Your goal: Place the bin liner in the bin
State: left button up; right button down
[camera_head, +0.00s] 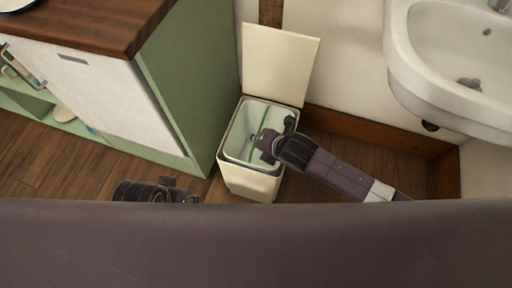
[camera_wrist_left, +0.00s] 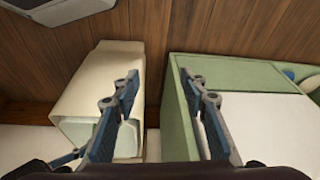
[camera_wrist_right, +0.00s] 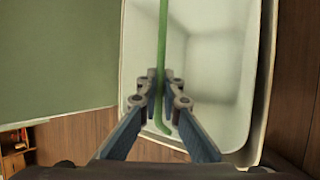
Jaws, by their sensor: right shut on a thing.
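The cream bin (camera_head: 250,183) stands on the floor with its lid (camera_head: 279,65) open and upright. The bin liner (camera_head: 236,143), a pale inner bucket, sits inside the bin's opening; its pale walls fill much of the right wrist view (camera_wrist_right: 215,85). A thin green handle (camera_wrist_right: 162,45) spans the liner. My right gripper (camera_head: 265,143) is over the bin's opening, its fingers (camera_wrist_right: 160,95) shut on the green handle. My arm hides part of the liner's right side. My left gripper (camera_wrist_left: 160,100) has its fingers wide apart and empty, left of the bin in the head view.
A green cabinet (camera_head: 195,75) with a wooden top (camera_head: 90,20) stands close to the bin's left. A white washbasin (camera_head: 425,85) overhangs at the right. A wooden skirting board (camera_head: 380,145) runs along the wall. Floor (camera_head: 55,160) shows before the cabinet.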

pick_arm(q)
jog(key=shift+b+v, duration=0.7)
jog(key=shift+v, duration=0.35)
pick_arm(e)
jog(key=shift+f, duration=2.4)
pick_arm(q)
jog(key=shift+s+a, duration=0.1)
pick_arm(e)
jog(key=shift+f, duration=0.15)
jog(key=c, duration=2.1)
grip_release()
